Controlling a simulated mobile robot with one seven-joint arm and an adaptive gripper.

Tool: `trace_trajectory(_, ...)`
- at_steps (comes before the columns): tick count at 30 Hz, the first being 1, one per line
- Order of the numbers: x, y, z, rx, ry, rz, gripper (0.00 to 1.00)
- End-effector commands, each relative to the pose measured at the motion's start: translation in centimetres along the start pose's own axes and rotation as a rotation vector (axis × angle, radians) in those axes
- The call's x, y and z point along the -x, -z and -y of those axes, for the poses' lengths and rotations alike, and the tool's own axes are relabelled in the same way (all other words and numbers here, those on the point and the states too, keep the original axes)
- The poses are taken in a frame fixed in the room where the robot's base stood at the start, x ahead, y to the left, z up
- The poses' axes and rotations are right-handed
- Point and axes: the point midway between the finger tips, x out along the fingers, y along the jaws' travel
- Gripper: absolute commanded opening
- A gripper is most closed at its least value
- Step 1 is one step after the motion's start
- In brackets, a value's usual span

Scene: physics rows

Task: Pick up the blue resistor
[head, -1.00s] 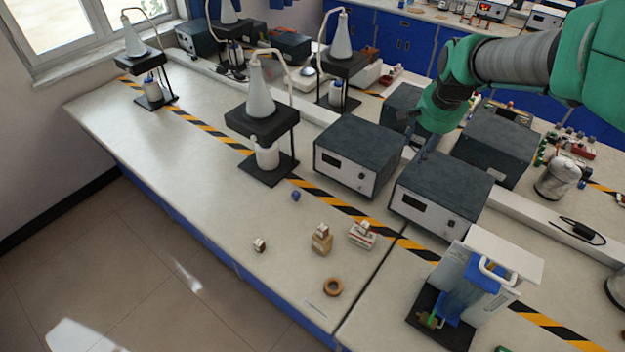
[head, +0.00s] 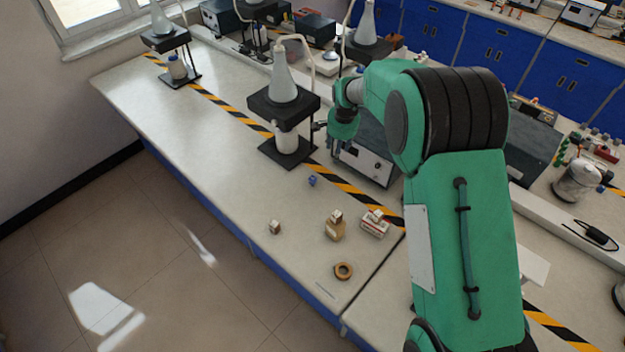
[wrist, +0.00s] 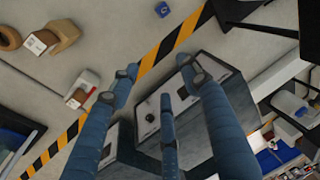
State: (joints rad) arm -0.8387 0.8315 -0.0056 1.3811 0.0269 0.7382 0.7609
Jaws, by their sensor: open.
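The blue resistor (head: 312,181) is a small blue piece lying on the pale bench top, just on the near side of the yellow-black stripe. It also shows at the top edge of the wrist view (wrist: 162,9). My gripper (head: 335,150) is above the bench, beyond and to the right of the blue piece, in front of a dark instrument box. In the wrist view my gripper (wrist: 158,80) has its blue fingers spread, with nothing between them. The blue piece is well apart from the fingertips.
A flask stand (head: 285,125) stands left of my gripper. The instrument box (head: 366,160) is close behind it. The bench left of the blue piece is clear.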

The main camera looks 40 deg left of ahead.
Motion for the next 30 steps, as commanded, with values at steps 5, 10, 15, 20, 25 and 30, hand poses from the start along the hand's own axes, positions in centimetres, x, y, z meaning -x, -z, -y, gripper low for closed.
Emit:
trace_trajectory(5, -4.8, -2.6, 3.5, 0.004, -0.007, 0.020, 0.47)
trace_trajectory(10, -7.3, -4.1, 5.2, 0.003, -0.008, 0.027, 0.47)
trace_trajectory(15, -8.0, -4.6, 5.7, 0.003, -0.010, 0.030, 0.47)
trace_trajectory(20, -8.0, -4.6, 5.6, 0.003, -0.010, 0.030, 0.47)
trace_trajectory(25, -8.1, -4.6, 5.6, 0.003, -0.010, 0.031, 0.47)
trace_trajectory(30, -8.9, -4.6, 5.6, 0.003, -0.010, 0.031, 0.47)
